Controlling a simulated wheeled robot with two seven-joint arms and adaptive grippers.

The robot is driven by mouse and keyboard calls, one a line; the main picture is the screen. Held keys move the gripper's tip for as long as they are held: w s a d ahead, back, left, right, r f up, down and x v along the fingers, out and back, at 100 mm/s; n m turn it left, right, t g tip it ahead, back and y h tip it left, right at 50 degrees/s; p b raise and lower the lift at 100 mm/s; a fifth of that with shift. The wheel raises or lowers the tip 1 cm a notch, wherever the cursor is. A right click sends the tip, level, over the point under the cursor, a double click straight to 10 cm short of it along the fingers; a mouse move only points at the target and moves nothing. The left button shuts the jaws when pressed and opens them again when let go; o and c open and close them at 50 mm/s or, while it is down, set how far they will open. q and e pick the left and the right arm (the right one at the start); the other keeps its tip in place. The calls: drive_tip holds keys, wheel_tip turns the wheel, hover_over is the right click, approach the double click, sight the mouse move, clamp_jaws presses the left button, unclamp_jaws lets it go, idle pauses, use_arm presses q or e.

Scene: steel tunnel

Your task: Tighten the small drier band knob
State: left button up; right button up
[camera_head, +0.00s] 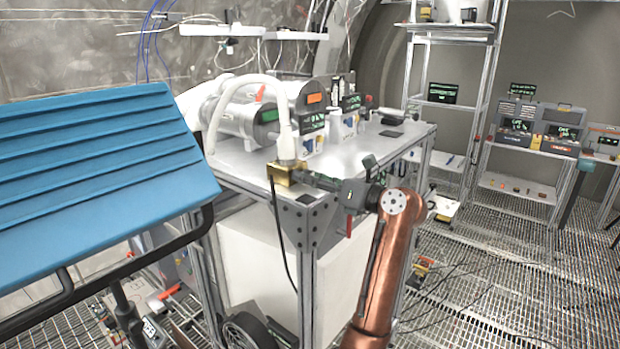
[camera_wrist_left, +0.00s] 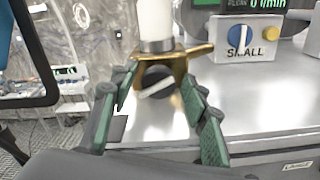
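A brass fitting (camera_head: 281,174) sits at the near corner of the steel cart, under a white hose. In the left wrist view the brass fitting (camera_wrist_left: 178,66) carries a dark round knob (camera_wrist_left: 152,76) with a slanted white bar. My left gripper (camera_wrist_left: 157,84) is open, with one green-padded finger on each side of the knob; contact cannot be told. In the head view my left gripper (camera_head: 312,180) reaches the fitting from the right. A panel (camera_wrist_left: 245,40) marked SMALL, with a blue-and-white dial and a yellow knob, stands behind at right. My right gripper is not in view.
The cart top (camera_head: 240,168) holds grey cylinders (camera_head: 245,122), hoses and small displays. A blue ribbed panel (camera_head: 100,150) stands close at the left. A black cable (camera_head: 283,240) hangs from the fitting. Shelves stand at the back right; grating floor is open at right.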

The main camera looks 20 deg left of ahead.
use_arm(q)
drive_tip(key=v, duration=1.2)
idle(0.3)
